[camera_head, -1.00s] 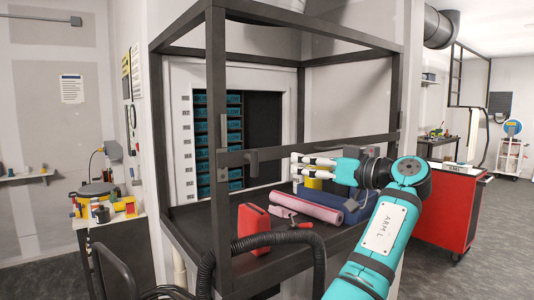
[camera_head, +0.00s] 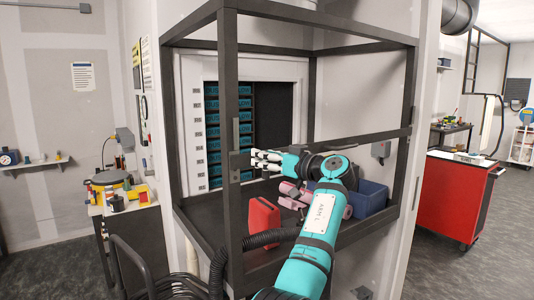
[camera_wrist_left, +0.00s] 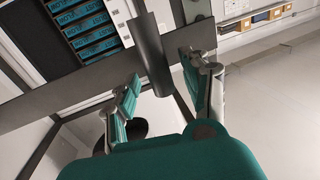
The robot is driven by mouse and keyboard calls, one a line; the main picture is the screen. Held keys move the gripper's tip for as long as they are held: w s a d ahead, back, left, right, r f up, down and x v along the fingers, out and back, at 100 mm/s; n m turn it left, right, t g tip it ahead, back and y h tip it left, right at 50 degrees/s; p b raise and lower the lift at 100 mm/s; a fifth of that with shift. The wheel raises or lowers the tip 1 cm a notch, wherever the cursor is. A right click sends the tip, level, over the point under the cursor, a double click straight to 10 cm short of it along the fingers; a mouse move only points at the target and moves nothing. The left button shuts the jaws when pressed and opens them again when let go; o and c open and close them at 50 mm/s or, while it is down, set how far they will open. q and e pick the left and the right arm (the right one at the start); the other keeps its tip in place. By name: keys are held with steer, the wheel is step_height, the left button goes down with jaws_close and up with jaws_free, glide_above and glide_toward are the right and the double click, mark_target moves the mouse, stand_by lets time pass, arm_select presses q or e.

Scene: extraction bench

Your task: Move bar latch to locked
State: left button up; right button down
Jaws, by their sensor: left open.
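The bar latch (camera_head: 239,161) is a dark grey piece at the left end of the horizontal front bar (camera_head: 365,137), beside the frame's front post (camera_head: 231,100). In the left wrist view a dark upright piece of the latch (camera_wrist_left: 152,55) crosses the bar (camera_wrist_left: 85,80) and stands between my fingers. My left gripper (camera_head: 257,159) is open, its pale fingertips just right of the latch. Whether they touch it I cannot tell. The left gripper also shows in the wrist view (camera_wrist_left: 160,70), fingers spread. My right gripper is out of view.
A black hose (camera_head: 265,239) runs along the bench front. A red cabinet (camera_head: 448,195) stands to the right.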

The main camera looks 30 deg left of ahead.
arm_select(q)
steer(key=shift+c, duration=0.2)
jaws_close()
stand_by(0.4)
steer(key=m, duration=0.1)
steer(key=m+b, duration=0.1)
steer(key=m, duration=0.1)
steer(key=m+y, duration=0.1)
steer(key=m, duration=0.1)
steer(key=shift+w+f+t, duration=0.2)
steer(key=shift+w+t, duration=0.1)
steer(key=shift+w+d+f+m+t+b, duration=0.15)
steer(key=shift+m+t, duration=0.45)
steer(key=shift+m, duration=1.85)
steer(key=shift+w+f+m+t+b, duration=0.1)
steer(key=shift+f+m+t+b, duration=0.35)
steer(key=shift+m, duration=1.95)
steer(key=shift+w+d+r+m+t+b, duration=0.1)
steer(key=shift+m+t, duration=0.65)
steer(key=shift+m, duration=1.7)
